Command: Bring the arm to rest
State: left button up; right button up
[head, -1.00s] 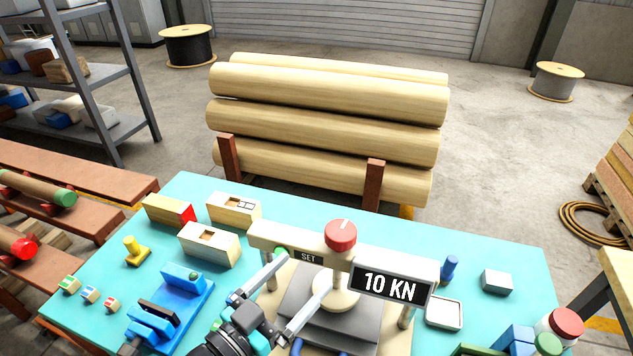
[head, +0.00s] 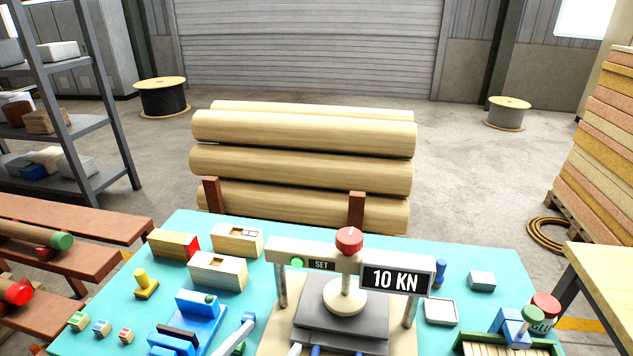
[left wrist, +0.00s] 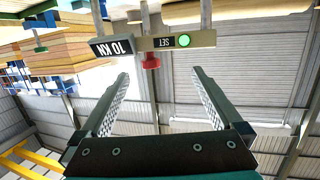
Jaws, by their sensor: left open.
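My left gripper (head: 272,333) is low in the head view, at the front of the turquoise table (head: 115,285). Only its finger ends show there; the rest is below the picture edge. In the left wrist view its two fingers (left wrist: 160,73) are spread apart with nothing between them. The press (head: 345,315) stands just beyond the gripper, with a red knob (head: 349,240), a green lamp (head: 297,262) by SET, and a "10 KN" display (head: 396,279). The press also shows upside down in the left wrist view (left wrist: 165,43). My right gripper is out of view.
Wooden blocks (head: 218,270), a yellow stamp-like piece (head: 146,284) and a blue fixture (head: 190,325) lie left of the press. A white tray (head: 441,312) and a red-lidded jar (head: 544,309) are at right. Stacked logs (head: 300,175) stand behind the table.

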pick_arm(q)
jog(key=s+a+f+n+g+y, duration=0.25)
jog(key=s+a+f+g, duration=0.2)
jog(key=s, duration=0.25)
jog(key=s+a+f+n+g+y, duration=0.1)
jog(key=s+a+f+g+y, duration=0.25)
jog(key=s+g, duration=0.35)
jog(key=s+f+b, duration=0.2)
jog(key=f+b, duration=0.1)
jog(key=f, duration=1.2)
jog(key=s+f+b, duration=0.2)
jog(key=f+b, duration=0.1)
jog(key=f, duration=1.1)
jog(key=s+a+f+g+b, duration=0.1)
jog(key=s+f+b, duration=0.1)
jog(key=s+f, duration=0.5)
jog(key=s+a+f+y+b, duration=0.1)
jog(key=s+f+b, duration=0.2)
jog(key=s+f, duration=0.5)
notch_tip(320, 180, down, 2)
jog(key=shift+a+f+m+g, duration=0.15)
jog(key=shift+a+m+g, duration=0.2)
jog(key=shift+a, duration=0.05)
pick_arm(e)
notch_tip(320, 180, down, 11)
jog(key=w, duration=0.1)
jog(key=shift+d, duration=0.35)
